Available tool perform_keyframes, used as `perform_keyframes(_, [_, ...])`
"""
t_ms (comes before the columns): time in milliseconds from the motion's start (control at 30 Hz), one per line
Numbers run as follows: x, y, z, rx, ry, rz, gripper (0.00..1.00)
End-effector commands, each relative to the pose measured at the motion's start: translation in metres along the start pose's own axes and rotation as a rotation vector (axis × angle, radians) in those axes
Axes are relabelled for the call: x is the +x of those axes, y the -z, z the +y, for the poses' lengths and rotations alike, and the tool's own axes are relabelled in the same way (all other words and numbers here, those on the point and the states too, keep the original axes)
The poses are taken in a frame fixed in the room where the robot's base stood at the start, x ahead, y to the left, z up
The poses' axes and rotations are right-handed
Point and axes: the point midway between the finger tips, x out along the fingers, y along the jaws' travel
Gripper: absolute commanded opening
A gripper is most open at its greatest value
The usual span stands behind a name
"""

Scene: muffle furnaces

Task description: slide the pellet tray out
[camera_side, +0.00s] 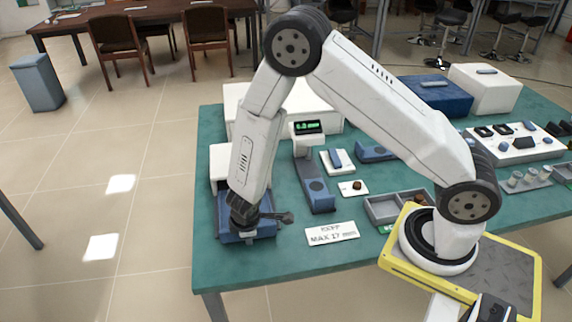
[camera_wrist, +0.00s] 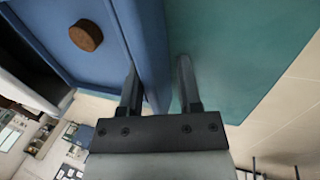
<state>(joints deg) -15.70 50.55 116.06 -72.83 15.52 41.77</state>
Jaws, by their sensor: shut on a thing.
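The pellet tray (camera_side: 227,208) is a blue open drawer at the table's left end, below a white housing (camera_side: 221,161), and it sticks out of the front. In the wrist view the blue tray (camera_wrist: 60,35) fills the upper left, with a brown round pellet (camera_wrist: 86,35) on its floor. My gripper (camera_wrist: 158,68) is shut on the tray's front wall, one finger on each side of it. In the side view my gripper (camera_side: 243,222) is down at the tray and hides part of it, and the pellet cannot be made out there.
A blue stand with a green display (camera_side: 308,127) is right of the tray. A white sign reading "MAX 17 mm" (camera_side: 332,233) lies at the front. A grey divided box (camera_side: 385,209) is farther right. The green table's (camera_side: 255,270) front left area is bare.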

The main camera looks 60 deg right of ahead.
Motion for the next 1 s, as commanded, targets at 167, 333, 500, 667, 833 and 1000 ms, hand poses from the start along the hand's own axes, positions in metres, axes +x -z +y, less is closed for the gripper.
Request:
perform_keyframes(167, [-0.004,-0.005,0.0,0.003,0.001,-0.014,0.38])
perform_keyframes(333, [-0.014,-0.003,0.004,0.002,-0.002,-0.009,0.38])
perform_keyframes(500, [-0.023,-0.003,0.007,0.001,-0.001,-0.006,0.38])
perform_keyframes(667, [-0.032,-0.002,0.01,0.002,-0.002,-0.005,0.38])
perform_keyframes(833, [-0.041,-0.001,0.013,0.001,-0.002,-0.002,0.38])
perform_keyframes(1000, [-0.05,-0.001,0.016,0.001,-0.002,-0.003,0.38])
